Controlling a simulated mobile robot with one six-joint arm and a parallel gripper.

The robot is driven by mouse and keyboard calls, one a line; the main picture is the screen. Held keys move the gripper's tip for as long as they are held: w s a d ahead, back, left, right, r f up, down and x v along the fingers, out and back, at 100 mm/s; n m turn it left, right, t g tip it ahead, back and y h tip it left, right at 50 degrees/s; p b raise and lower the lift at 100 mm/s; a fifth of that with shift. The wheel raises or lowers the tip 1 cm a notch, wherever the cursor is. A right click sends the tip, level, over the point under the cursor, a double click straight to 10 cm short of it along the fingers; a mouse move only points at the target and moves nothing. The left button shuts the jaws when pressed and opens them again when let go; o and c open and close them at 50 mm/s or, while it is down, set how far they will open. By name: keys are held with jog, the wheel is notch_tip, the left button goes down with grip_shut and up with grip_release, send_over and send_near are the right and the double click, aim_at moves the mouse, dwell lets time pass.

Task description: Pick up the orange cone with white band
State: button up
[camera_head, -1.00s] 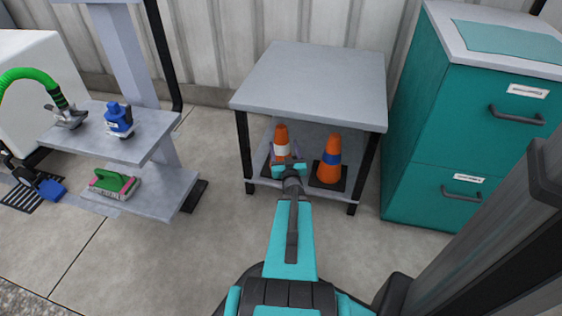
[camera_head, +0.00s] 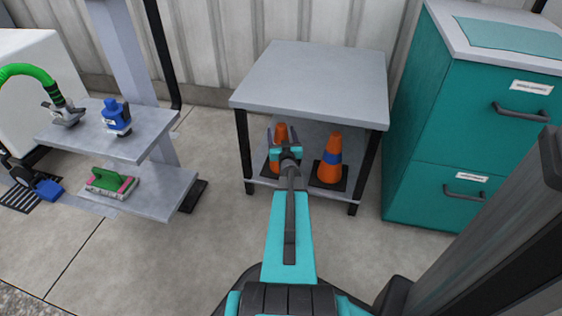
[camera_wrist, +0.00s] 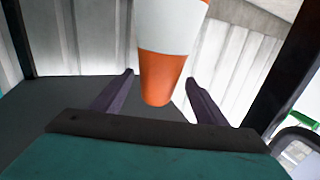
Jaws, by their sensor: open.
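The orange cone with white band (camera_head: 281,131) stands on the lower shelf of the grey table, on the left side. In the head view my gripper hides most of it, including the band. In the wrist view the cone (camera_wrist: 168,65) appears upside down, its narrow orange end and white band showing between the two dark fingers. My gripper (camera_head: 284,143) is open, directly in front of the cone, with a finger to either side; a gap shows between cone and fingers. Whether the fingertips reach past the cone is unclear.
An orange cone with a blue band (camera_head: 331,160) stands close on the right on the same shelf. The grey table top (camera_head: 315,80) overhangs both cones, with dark legs at the corners. A teal cabinet (camera_head: 430,130) is at right, a cart (camera_head: 110,135) at left.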

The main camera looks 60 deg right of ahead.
dwell(0.3)
jog(key=shift+f+b+x, duration=0.2)
jog(key=shift+b+x, duration=0.9)
jog(key=shift+x, duration=0.9)
jog(key=shift+w+d+r, duration=0.15)
jog(key=shift+w+d, duration=0.1)
jog(key=shift+d, duration=0.3)
grip_shut()
jog(key=shift+r, duration=0.15)
